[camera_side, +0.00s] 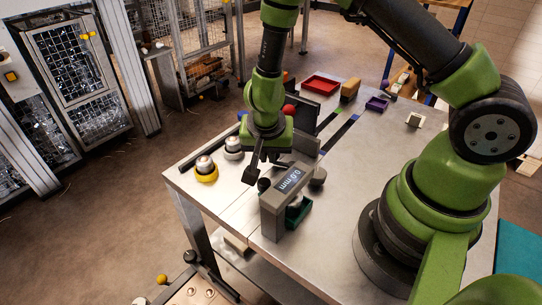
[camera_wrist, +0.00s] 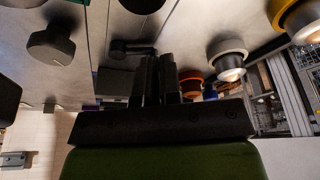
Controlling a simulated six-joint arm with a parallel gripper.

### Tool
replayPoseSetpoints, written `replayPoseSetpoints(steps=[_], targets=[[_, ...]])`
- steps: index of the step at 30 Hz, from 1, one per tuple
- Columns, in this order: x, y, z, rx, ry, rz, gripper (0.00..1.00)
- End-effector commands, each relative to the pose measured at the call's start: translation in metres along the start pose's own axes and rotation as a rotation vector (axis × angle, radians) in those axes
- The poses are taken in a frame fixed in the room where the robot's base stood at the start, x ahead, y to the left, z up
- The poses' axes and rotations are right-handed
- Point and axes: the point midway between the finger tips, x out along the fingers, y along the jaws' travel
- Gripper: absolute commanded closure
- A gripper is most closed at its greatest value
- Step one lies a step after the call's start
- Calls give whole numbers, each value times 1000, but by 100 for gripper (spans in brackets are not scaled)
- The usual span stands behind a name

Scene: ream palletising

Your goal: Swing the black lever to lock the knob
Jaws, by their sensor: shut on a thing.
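My gripper (camera_side: 251,174) points down at the left side of a grey gauge block (camera_side: 271,217) with a lit display in the side view. In the wrist view its two dark fingers (camera_wrist: 160,72) are close together, with the end of the black lever (camera_wrist: 128,47) at their tips. The fingers are shut on that end, though they partly hide the contact. The lever's rounded pivot end lies to the left of the fingers. A dark round knob (camera_wrist: 50,46) stands farther left, apart from the gripper; it appears right of the gauge in the side view (camera_side: 317,178).
A yellow-ringed button (camera_side: 206,172) and a white-ringed button (camera_side: 233,148) stand left of my gripper. A green holder (camera_side: 298,213) sits by the gauge. A red tray (camera_side: 320,84) and a purple tray (camera_side: 376,104) lie farther back. The table's right part is mostly clear.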

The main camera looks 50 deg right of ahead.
Motion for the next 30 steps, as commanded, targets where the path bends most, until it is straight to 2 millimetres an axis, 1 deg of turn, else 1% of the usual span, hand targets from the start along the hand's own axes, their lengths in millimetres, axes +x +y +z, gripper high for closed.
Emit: replayPoseSetpoints(steps=[6, 15, 22, 30], targets=[[4, -4, -11, 2, 0, -6, 100], [8, -4, -24, 1, 0, -5, 100], [10, -3, -31, 0, 0, -3, 100], [10, -2, -34, 0, 0, -2, 100]])
